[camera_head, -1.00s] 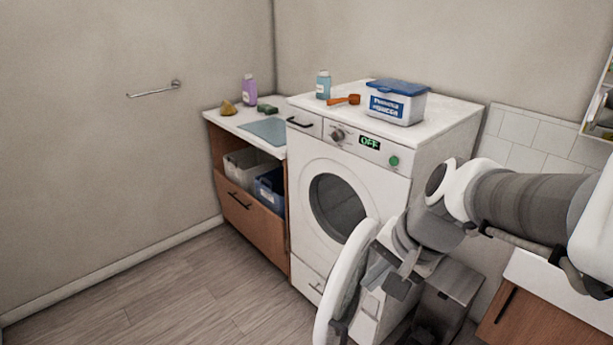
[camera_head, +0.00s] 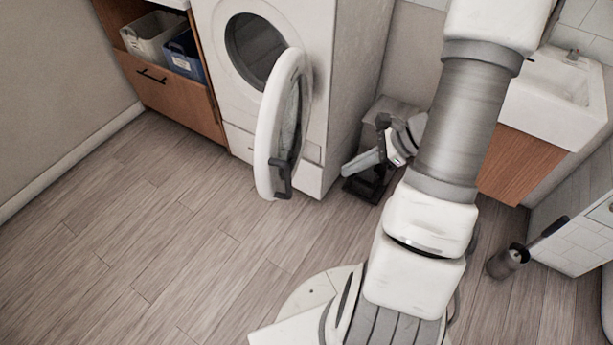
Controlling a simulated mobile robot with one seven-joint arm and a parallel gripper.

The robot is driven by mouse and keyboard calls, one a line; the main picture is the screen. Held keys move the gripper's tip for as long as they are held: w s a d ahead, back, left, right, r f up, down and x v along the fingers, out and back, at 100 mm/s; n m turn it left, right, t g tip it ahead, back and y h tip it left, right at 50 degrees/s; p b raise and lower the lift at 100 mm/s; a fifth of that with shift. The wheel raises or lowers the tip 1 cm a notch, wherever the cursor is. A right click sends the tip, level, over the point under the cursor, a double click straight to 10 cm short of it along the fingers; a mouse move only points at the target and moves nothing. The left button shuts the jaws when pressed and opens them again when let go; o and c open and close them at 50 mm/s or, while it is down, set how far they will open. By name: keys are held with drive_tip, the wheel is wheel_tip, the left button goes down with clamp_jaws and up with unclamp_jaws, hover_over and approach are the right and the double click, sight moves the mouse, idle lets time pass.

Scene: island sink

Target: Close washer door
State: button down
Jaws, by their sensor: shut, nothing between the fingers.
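The white washer (camera_head: 345,75) stands at the top middle, its round dark drum opening (camera_head: 252,48) uncovered. Its round white door (camera_head: 268,125) is swung wide open to the front, seen nearly edge-on. A dark handle (camera_head: 281,180) sits at the door's lower free edge. My gripper (camera_head: 356,165) is to the right of the door, beside the washer's front right corner. It is shut and empty, with a clear gap between it and the door. My own arm hides part of the area behind it.
A dark bin (camera_head: 370,188) stands on the floor beside the washer, partly behind my gripper. A wooden cabinet (camera_head: 175,95) with baskets is to the left. A sink (camera_head: 560,95) and a brush holder (camera_head: 508,261) are at the right. The floor (camera_head: 170,235) in front is clear.

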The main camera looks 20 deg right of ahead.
sight(273, 183)
drive_tip(key=a+r+b+x, duration=0.1)
drive_tip(key=x, duration=0.5)
drive_tip(key=r+b+x, duration=0.1)
drive_tip(key=b+x, duration=0.1)
drive_tip(key=x, duration=0.4)
drive_tip(key=shift+w+a+f, duration=0.25)
drive_tip(key=shift+w+a, duration=0.25)
drive_tip(key=shift+a, duration=0.1)
